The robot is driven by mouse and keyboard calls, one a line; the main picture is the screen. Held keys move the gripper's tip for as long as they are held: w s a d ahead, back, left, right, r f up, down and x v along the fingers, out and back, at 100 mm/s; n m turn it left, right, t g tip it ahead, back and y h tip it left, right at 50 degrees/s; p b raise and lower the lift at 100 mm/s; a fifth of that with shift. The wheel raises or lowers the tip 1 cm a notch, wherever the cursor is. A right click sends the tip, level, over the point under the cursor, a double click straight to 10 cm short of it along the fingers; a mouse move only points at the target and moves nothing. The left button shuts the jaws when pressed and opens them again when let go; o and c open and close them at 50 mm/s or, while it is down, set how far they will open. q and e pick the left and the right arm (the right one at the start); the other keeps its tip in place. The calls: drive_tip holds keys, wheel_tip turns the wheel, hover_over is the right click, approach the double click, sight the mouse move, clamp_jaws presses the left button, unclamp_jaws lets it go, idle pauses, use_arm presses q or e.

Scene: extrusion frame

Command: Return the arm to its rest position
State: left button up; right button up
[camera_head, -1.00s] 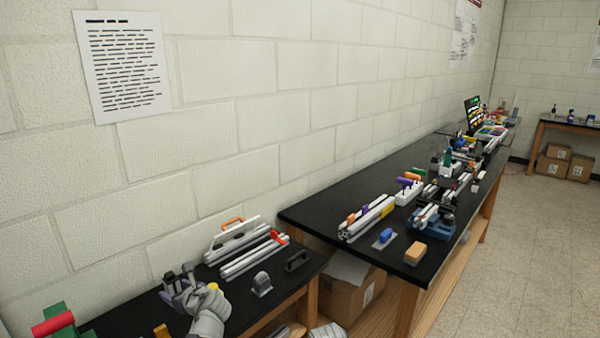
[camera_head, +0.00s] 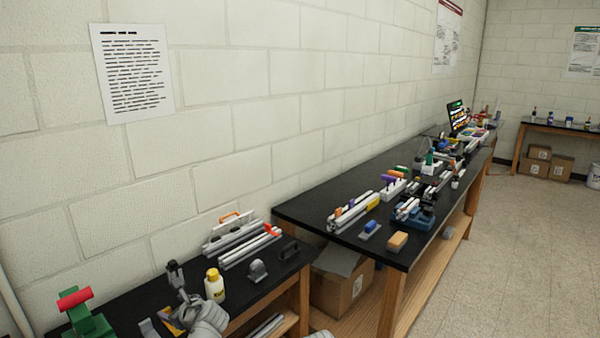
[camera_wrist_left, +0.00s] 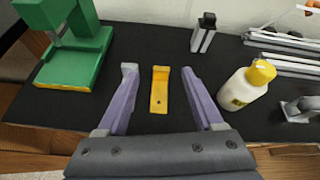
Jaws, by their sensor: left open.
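My left gripper (camera_head: 168,312) is at the bottom left of the head view, over the near black bench. In the left wrist view its two purple fingers (camera_wrist_left: 159,72) are spread apart with nothing gripped. A yellow bracket (camera_wrist_left: 159,92) shows between the fingers and appears to lie on the bench top, not touched by either finger. In the head view the arm and fingers partly hide this bracket (camera_head: 172,322).
A white bottle with a yellow cap (camera_head: 214,287) stands close to the left gripper. A green press-like tool (camera_head: 90,322) is at the left. Aluminium profiles (camera_head: 245,245) lie toward the wall. A small upright profile piece (camera_wrist_left: 203,34) stands beyond the fingers.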

use_arm(q)
drive_tip(key=s+d+f+n+g+h+p, duration=0.1)
drive_tip(key=s+d+f+n+g+h, duration=0.3)
drive_tip(key=s+d+n, duration=0.6)
drive_tip(key=s+d+f+n+g+h+p, duration=0.2)
drive_tip(key=s+d+f+n+g+h, duration=0.2)
drive_tip(key=s+d+n, duration=0.6)
drive_tip(key=d, duration=0.7)
drive_tip(key=shift+s+d+f, duration=0.3)
drive_tip(key=shift+d+f, duration=0.05)
drive_tip(key=shift+d, duration=0.05)
idle(0.8)
